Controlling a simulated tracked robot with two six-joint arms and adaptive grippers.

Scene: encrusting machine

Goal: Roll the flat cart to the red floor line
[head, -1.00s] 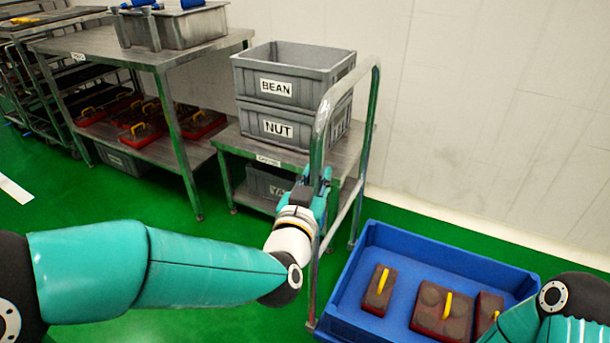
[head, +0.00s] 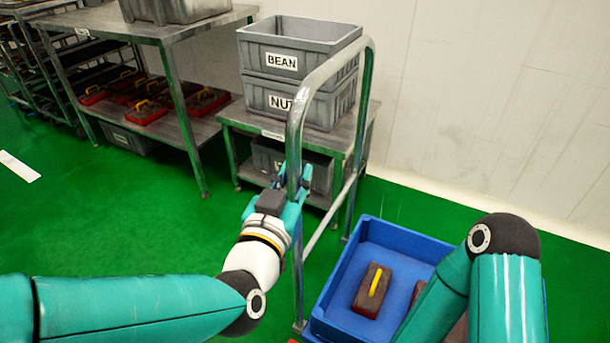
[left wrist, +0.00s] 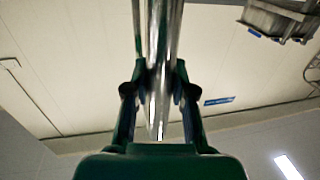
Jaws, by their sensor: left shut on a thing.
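The flat cart shows as an upright metal push handle (head: 294,140), with a blue tray (head: 340,262) standing low beside it. The cart's deck is hidden under the tray. My left gripper (head: 291,188) is shut on the near post of the handle. In the left wrist view the shiny post (left wrist: 158,60) runs between the two fingers. My right arm reaches over the tray, and its gripper is out of the picture. A small red patch (head: 293,341) shows at the bottom edge; I cannot tell whether it is the red floor line.
A dark block with a yellow handle (head: 372,290) lies in the tray. Behind the handle, a low metal table (head: 235,118) holds grey BEAN (head: 283,62) and NUT (head: 280,102) crates. A steel bench (head: 90,24) stands at left. Green floor (head: 110,225) is open at left; a white wall is behind.

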